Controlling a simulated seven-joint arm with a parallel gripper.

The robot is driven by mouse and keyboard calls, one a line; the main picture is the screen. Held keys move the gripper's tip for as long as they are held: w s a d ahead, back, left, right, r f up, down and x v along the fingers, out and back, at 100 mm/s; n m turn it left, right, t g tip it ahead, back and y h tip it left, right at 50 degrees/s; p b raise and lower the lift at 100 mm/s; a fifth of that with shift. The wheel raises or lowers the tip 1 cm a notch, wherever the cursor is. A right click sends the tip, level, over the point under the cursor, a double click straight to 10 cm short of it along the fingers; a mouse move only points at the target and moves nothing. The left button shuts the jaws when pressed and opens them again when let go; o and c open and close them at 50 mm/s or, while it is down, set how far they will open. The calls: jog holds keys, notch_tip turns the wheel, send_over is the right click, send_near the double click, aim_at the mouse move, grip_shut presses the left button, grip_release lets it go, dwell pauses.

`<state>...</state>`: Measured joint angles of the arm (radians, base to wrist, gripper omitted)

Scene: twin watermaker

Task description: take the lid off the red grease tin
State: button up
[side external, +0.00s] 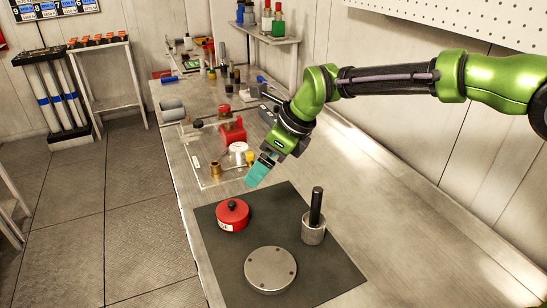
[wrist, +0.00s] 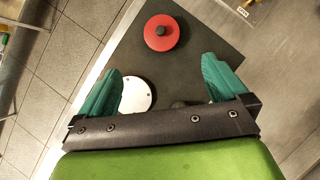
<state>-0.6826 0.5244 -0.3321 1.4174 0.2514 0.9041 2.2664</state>
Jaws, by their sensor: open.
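The red grease tin (side external: 232,217) stands upright on the dark mat at its left side, with a red lid (side external: 232,207) and a black knob on top. In the wrist view the red lid (wrist: 162,32) shows from above, ahead of the fingers, with its dark knob near the middle. My gripper (side external: 258,176) has teal fingers and is above and behind the tin, apart from it. In the wrist view the gripper (wrist: 165,85) is open, its fingers wide apart with nothing held between them.
A grey metal disc (side external: 270,269) and a metal cup with a black rod (side external: 314,225) share the dark mat (side external: 322,276) with the tin. Behind the gripper are a red block (side external: 232,131), a white part (side external: 238,152) and brass fittings (side external: 215,171). The bench at right is clear.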

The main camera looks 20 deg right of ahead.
aim_at(235, 204)
jog(key=x, duration=1.6)
jog(key=shift+w+f, duration=0.1)
jog(key=shift+f, duration=0.35)
jog(key=shift+c, duration=0.2)
